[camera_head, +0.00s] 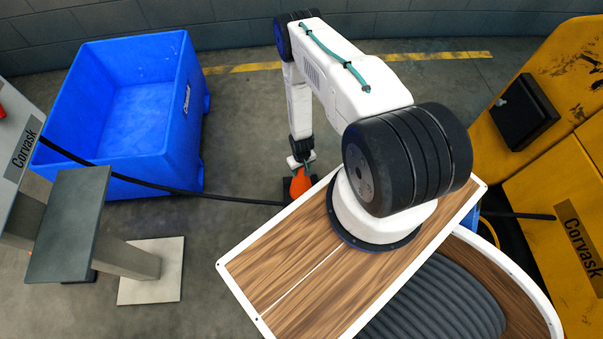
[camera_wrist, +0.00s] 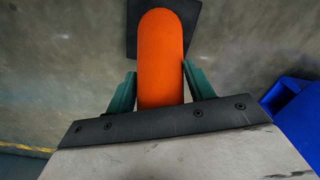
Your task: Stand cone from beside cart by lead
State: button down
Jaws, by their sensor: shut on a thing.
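An orange cone (camera_head: 300,183) with a dark square base is just past the far edge of my wooden deck in the head view. My gripper (camera_head: 301,162) is shut on the cone. In the wrist view the green fingers of my gripper (camera_wrist: 160,90) press both sides of the orange cone (camera_wrist: 160,55), and its black base shows beyond. I cannot tell whether the base touches the floor. A black lead (camera_head: 215,194) runs from the grey post at left to near the cone, and reappears at right by a yellow machine. No cart is clearly identifiable.
A large blue bin (camera_head: 185,135) stands at left; the lead passes in front of it. A grey post with a pale foot plate (camera_head: 165,283) is at front left. The yellow machine (camera_head: 545,200) fills the right. Floor between bin and deck is mostly clear.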

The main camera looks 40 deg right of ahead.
aim_at(301, 179)
jog(key=shift+s+f, duration=0.1)
jog(key=shift+f, duration=1.75)
jog(key=c, duration=0.6)
grip_release()
jog(key=shift+o, duration=0.2)
